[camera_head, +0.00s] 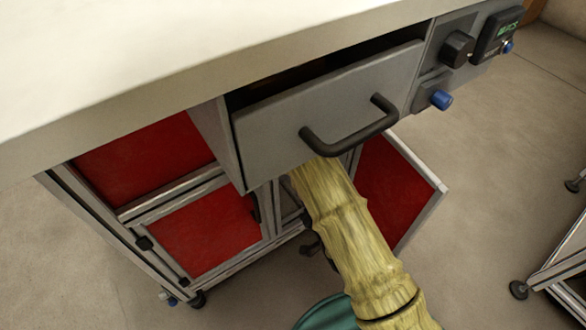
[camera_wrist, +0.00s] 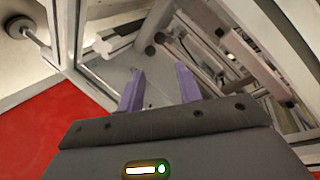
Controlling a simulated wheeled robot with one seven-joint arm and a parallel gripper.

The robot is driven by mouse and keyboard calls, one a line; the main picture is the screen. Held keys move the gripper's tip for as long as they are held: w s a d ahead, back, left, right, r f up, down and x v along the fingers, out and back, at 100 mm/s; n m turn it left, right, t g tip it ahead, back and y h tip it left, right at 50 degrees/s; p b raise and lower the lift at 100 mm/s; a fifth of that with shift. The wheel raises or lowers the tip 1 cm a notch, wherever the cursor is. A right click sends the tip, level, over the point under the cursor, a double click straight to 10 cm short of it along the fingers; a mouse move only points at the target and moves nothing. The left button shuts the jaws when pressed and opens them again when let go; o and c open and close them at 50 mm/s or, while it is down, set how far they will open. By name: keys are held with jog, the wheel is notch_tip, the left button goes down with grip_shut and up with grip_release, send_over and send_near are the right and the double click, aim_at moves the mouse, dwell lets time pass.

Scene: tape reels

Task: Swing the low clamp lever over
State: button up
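My gripper (camera_wrist: 160,84) shows in the wrist view with two purple fingers spread apart and nothing visible between them. It points into a grey metal-framed space under the bench. Ahead and left of the fingertips is a small pale cross-shaped part (camera_wrist: 102,46); I cannot tell whether it belongs to the clamp. Dark round fittings (camera_wrist: 150,50) sit beyond the fingertips. No clamp lever can be made out with certainty. In the head view my yellowish arm hides the space below the drawer, and my gripper is out of sight there.
A grey drawer (camera_head: 290,128) with a dark handle (camera_head: 350,128) stands partly open above my arm. A red door (camera_head: 395,195) hangs open to the right, and red panels (camera_head: 205,235) lie left. Metal bars (camera_wrist: 255,65) crowd the gripper's right side. Blue and black knobs sit upper right.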

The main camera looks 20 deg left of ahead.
jog(key=b+x, duration=0.9)
jog(key=x, duration=0.8)
jog(key=shift+b, duration=0.4)
jog(key=shift+r, duration=0.15)
jog(key=shift+d, duration=0.2)
grip_shut()
